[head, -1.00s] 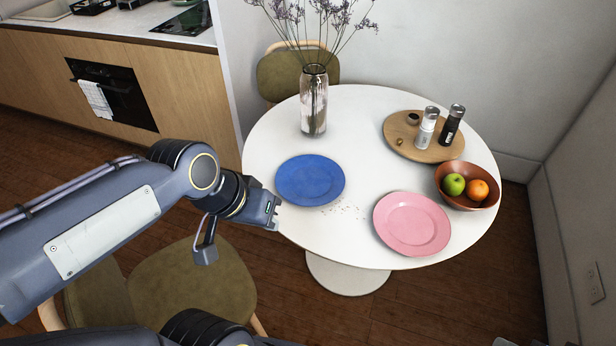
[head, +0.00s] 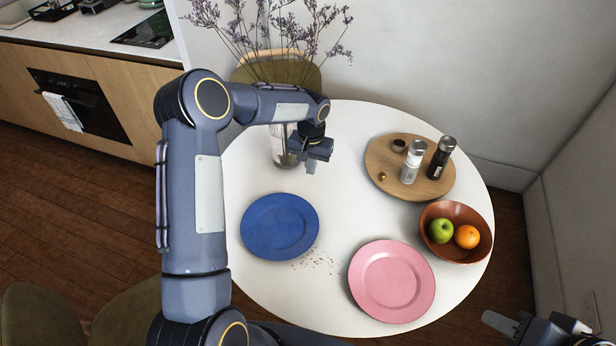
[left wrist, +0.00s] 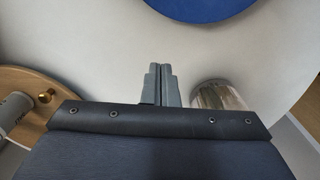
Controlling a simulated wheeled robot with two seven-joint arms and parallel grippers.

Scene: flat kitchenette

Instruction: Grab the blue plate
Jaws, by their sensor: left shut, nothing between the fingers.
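The blue plate (head: 280,226) lies flat on the left part of the round white table, and nothing is on it. Its edge also shows at the top of the left wrist view (left wrist: 205,8). My left gripper (head: 311,168) is over the table, behind and slightly right of the blue plate and apart from it. Its fingers point down, are shut together and hold nothing, as the left wrist view shows (left wrist: 162,68). My right gripper (head: 535,324) is partly in view at the lower right, its two light grey fingers apart and empty, away from the plate.
A glass vase (head: 284,157) with dried flowers stands close beside my left gripper. A pink plate (head: 392,281) lies to the right of the blue one. A wooden board (head: 386,178) with shakers and a brown bowl (head: 474,219) of fruit stand on the right side of the white table (head: 345,205).

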